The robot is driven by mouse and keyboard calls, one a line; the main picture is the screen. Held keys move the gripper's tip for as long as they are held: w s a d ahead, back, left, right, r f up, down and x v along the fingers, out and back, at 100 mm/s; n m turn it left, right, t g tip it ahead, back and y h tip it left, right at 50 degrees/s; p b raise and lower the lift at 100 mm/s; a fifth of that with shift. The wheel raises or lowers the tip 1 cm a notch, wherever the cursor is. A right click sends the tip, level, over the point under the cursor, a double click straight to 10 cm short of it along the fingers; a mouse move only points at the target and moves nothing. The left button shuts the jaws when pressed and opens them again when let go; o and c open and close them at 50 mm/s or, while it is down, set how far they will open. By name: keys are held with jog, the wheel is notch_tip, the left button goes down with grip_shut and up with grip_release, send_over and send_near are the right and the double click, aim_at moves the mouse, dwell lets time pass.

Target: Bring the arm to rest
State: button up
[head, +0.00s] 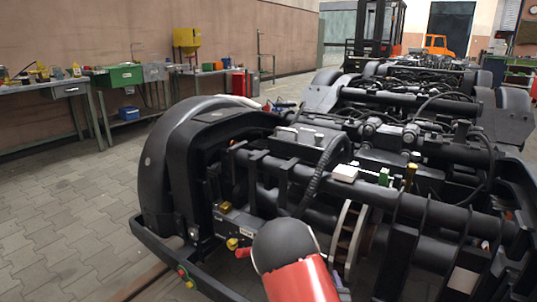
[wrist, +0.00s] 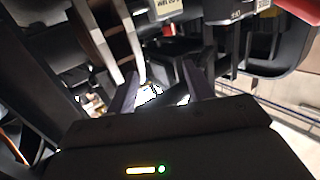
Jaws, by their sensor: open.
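My arm (head: 300,275) reaches up from the bottom of the head view, red with a dark rounded joint, in front of the near tram bogie (head: 180,165). My gripper is hidden behind the arm in the head view. In the wrist view my gripper (wrist: 158,88) shows two dark fingers spread apart, with nothing seen between them except bright background. The fingers are among or close to dark bogie parts; I cannot tell whether they touch any.
A brake disc (head: 348,235) and black frame bars stand close right of my arm. Workbenches (head: 100,75) line the left wall. Paved floor (head: 60,205) is free on the left. A forklift (head: 375,30) stands at the back.

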jog(key=s+r+m+g+p, duration=0.1)
jog(key=s+r+g+p, duration=0.2)
jog(key=r, duration=0.6)
jog(key=s+r+m+g+p, duration=0.1)
jog(key=s+r+g, duration=0.35)
jog(key=r, duration=0.45)
jog(key=s+r+n+g+p, duration=0.1)
jog(key=s+r, duration=0.4)
jog(key=s, duration=0.6)
jog(key=s+r+n+g+p, duration=0.1)
jog(key=s+r, duration=0.4)
jog(key=s, duration=0.6)
jog(key=shift+s+a+n+g+y+p, duration=0.35)
jog(key=shift+n+g, duration=0.25)
jog(key=shift+g, duration=0.35)
